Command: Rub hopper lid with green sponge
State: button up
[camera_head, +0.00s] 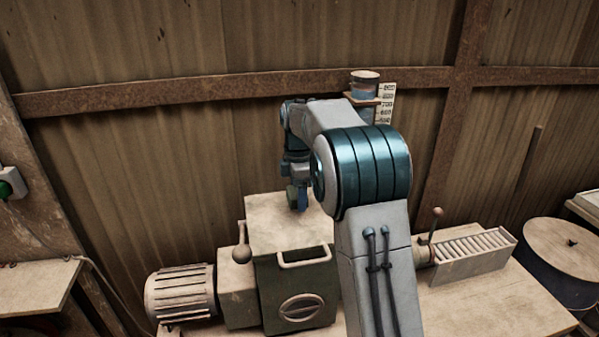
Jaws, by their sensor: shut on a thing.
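My gripper (300,205) points down over the pale, dusty flat top (268,218) of a dark green box (290,315) with a front handle. This top looks like the hopper lid. The gripper is shut on a small greenish piece (292,195), which looks like the green sponge and is mostly hidden by the fingers. The piece is at or just above the top; I cannot tell if it touches. My arm hides the right part of the box.
A ribbed motor (180,295) and a ball-ended lever (241,250) stand left of the box. A ribbed tray (475,255) lies to the right, then a round-lidded drum (572,250). A jar (364,85) and number scale (386,103) stand behind my arm.

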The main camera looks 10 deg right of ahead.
jog(key=shift+r+p, duration=1.4)
jog(key=shift+r, duration=1)
jog(key=shift+s+f, duration=0.1)
